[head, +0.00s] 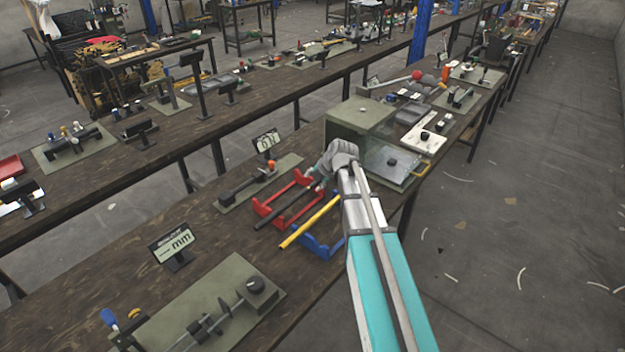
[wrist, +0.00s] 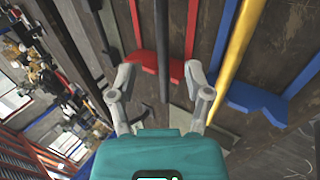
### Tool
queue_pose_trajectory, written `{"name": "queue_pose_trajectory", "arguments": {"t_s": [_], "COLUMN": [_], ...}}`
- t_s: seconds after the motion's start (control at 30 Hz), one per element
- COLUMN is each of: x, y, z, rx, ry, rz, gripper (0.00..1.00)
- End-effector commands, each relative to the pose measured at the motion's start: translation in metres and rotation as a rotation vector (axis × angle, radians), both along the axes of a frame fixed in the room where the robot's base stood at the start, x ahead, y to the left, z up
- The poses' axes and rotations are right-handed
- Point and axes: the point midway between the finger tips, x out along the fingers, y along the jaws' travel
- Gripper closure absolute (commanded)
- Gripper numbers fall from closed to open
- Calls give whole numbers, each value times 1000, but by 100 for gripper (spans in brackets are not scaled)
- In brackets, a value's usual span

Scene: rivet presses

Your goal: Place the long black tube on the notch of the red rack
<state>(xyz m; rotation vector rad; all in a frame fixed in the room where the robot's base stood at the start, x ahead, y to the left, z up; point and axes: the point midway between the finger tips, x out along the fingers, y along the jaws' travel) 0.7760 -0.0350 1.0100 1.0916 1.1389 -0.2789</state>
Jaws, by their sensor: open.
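The long black tube (head: 270,217) lies lengthwise along the red rack (head: 262,208). In the wrist view the tube (wrist: 162,30) crosses over the middle of the rack's near crosspiece (wrist: 146,62), between its two red side arms. I cannot tell how deep it sits in the notch. My gripper (head: 322,180) is at the far end of the rack, close to the tube's far end. In the wrist view my gripper (wrist: 160,82) is open, its fingers spread on either side of the tube with gaps. Nothing is held. The gripper hides part of the tube's far end in the head view.
A yellow tube (head: 310,222) lies on a blue rack (head: 318,247) beside the red one. A grey-green box (head: 360,115) stands close behind my gripper. A black-lever fixture (head: 245,185) and a small sign (head: 266,141) stand left of the rack.

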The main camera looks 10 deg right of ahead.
Motion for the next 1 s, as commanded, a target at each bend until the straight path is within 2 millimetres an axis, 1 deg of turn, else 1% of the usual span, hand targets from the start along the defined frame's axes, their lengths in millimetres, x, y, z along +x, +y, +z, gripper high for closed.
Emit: {"name": "queue_pose_trajectory", "arguments": {"t_s": [0.73, 0.87, 1.0], "x": [-1, -6, -17], "y": [-1, 1, 5], "z": [1, 0, -2], "rx": [2, 13, 41], "ry": [2, 22, 74], "rz": [-4, -31, -106], "gripper": [36, 36, 36]}}
